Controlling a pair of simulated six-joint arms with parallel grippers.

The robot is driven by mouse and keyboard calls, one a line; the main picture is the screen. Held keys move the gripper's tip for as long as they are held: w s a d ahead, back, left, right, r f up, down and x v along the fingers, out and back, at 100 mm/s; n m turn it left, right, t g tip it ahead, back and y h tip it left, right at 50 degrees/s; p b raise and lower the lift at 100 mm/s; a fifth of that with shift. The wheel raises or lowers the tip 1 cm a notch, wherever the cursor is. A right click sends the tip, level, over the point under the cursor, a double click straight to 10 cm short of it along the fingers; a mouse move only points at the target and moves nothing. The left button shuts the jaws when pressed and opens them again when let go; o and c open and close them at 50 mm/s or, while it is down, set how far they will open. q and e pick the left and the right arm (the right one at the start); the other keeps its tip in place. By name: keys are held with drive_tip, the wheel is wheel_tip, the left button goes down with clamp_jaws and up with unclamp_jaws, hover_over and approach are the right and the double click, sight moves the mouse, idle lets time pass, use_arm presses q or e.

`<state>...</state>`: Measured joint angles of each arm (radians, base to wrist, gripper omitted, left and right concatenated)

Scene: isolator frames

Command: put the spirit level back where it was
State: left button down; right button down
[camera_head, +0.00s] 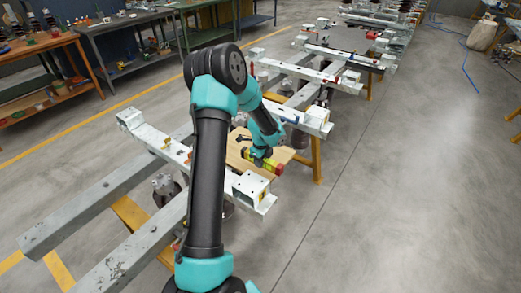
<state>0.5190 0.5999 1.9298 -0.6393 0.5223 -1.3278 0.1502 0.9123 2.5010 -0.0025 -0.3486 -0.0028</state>
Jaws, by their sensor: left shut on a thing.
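The spirit level (270,164) is a small yellow-green bar with a red part at its right end. My left gripper (260,153) reaches down from above and is shut on it. The level is over or on a tan wooden board (284,155); I cannot tell whether it touches the board. My left arm hides part of the board and of the frame. My right gripper is not in view.
A grey-white isolator frame (95,193) stands in front, with a raised block (250,187) near the board. More frames (320,72) stretch to the back. Workbenches (45,60) line the left.

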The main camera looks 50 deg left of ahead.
use_arm(q)
drive_tip(key=w+a, duration=0.6)
drive_tip(key=w+a+f, duration=0.1)
drive_tip(key=w+a, duration=0.1)
drive_tip(key=a, duration=0.2)
drive_tip(key=shift+w+f, duration=0.1)
drive_tip(key=shift+w, duration=0.3)
drive_tip(key=shift+f, duration=1.75)
drive_tip(key=shift+f, duration=0.1)
drive_tip(key=c, duration=0.8)
unclamp_jaws()
